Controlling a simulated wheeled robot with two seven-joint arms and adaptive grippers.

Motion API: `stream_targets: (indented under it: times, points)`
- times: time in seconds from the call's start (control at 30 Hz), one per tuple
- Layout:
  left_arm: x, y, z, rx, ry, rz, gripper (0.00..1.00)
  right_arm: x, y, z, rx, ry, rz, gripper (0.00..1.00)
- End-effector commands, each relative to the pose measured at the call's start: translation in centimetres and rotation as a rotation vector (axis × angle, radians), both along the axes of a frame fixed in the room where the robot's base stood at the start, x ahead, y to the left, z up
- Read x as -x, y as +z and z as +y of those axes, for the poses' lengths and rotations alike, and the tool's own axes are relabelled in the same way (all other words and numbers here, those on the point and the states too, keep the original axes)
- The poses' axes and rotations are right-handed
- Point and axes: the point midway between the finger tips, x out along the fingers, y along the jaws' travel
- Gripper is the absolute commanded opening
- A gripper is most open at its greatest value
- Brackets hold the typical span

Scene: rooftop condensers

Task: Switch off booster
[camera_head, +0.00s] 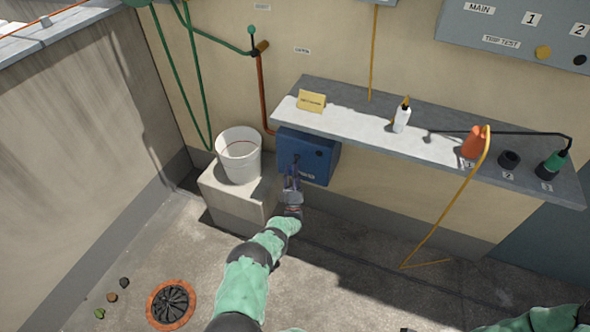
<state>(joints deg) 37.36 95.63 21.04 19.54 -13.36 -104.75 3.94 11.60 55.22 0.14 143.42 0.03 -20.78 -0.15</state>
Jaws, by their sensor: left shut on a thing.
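A blue box (322,152) is mounted on the wall under the grey shelf, with a dark round knob on its upper right and a small label too small to read. I cannot tell from the lettering whether it is the booster. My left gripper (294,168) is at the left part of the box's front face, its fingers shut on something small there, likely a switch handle. The fingers hide that part and its position. Of my right arm only a green piece shows at the bottom right; its gripper is out of view.
The shelf (350,122) above holds a yellow sign (312,101), a white bottle (402,118), an orange item (474,143) and a green-topped item (553,164). A white bucket (239,160) stands on a block left of the box.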

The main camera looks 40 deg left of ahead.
Motion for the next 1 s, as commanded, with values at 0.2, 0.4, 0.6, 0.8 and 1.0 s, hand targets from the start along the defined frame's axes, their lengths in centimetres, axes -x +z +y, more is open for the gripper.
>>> stream_targets:
  times: [0.2,0.4,0.6,0.8,1.0]
  points:
    - [0.2,1.0,0.7,-0.014,0.012,-0.027,0.0,0.0,0.0,0.0,0.0,0.0,0.0,0.4]
    - [0.2,1.1,0.8,-0.014,0.013,-0.028,0.0,0.0,0.0,0.0,0.0,0.0,0.0,0.4]
    - [0.2,0.9,0.6,-0.011,0.011,-0.023,0.54,0.0,0.0,0.0,0.0,0.0,0.0,0.4]
    - [0.2,0.5,0.4,-0.008,0.006,-0.016,0.54,0.0,0.0,0.0,0.0,0.0,0.0,0.4]
    - [1.0,-0.9,-0.3,-0.005,0.005,-0.012,0.54,0.0,0.0,0.0,0.0,0.0,0.0,0.4]
